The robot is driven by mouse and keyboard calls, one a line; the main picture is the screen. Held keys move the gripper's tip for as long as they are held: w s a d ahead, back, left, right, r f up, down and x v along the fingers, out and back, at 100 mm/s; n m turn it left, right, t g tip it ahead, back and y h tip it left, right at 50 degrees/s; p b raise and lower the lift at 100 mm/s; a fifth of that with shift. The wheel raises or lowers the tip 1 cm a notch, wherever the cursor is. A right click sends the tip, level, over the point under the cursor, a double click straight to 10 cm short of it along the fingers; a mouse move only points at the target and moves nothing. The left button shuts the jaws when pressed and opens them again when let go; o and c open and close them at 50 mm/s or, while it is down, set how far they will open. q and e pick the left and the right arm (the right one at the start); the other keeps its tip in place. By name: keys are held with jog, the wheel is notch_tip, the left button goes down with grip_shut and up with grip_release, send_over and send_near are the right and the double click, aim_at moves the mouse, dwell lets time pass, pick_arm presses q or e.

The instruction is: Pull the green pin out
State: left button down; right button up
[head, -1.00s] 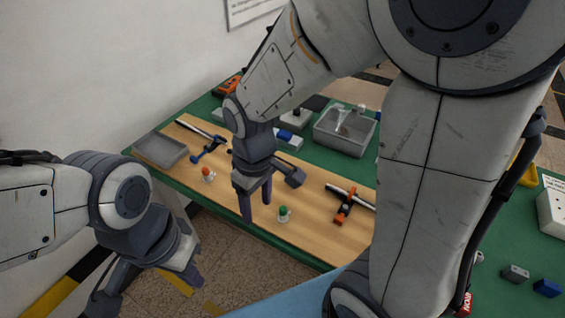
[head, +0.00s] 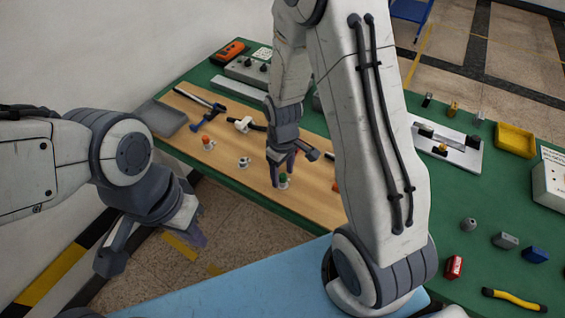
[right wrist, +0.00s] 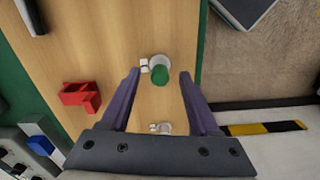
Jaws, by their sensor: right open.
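The green pin (head: 283,178) stands in a small white holder on the wooden board (head: 318,207), near the board's front edge. My right gripper (head: 280,168) points down over it, open and empty. In the right wrist view the green pin (right wrist: 159,74) shows between the two open fingertips, in its white holder (right wrist: 157,61). Whether the fingers touch it cannot be told. My left gripper (head: 196,236) hangs at the left, over the floor in front of the table; its fingers overlap, so its opening is unclear.
An orange pin (head: 206,139) in a holder and a white holder (head: 244,162) without a coloured pin stand left of the green pin. A grey tray (head: 160,118) is at the far left. My right arm hides part of the board.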

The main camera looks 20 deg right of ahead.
aim_at(283, 175)
jog(key=shift+f, duration=0.4)
grip_shut()
jog(key=c, duration=0.8)
grip_release()
grip_shut()
jog(key=shift+r+p, duration=1.75)
jog(key=shift+r, duration=0.15)
jog(key=shift+r+p, duration=1.55)
jog(key=shift+r, duration=0.1)
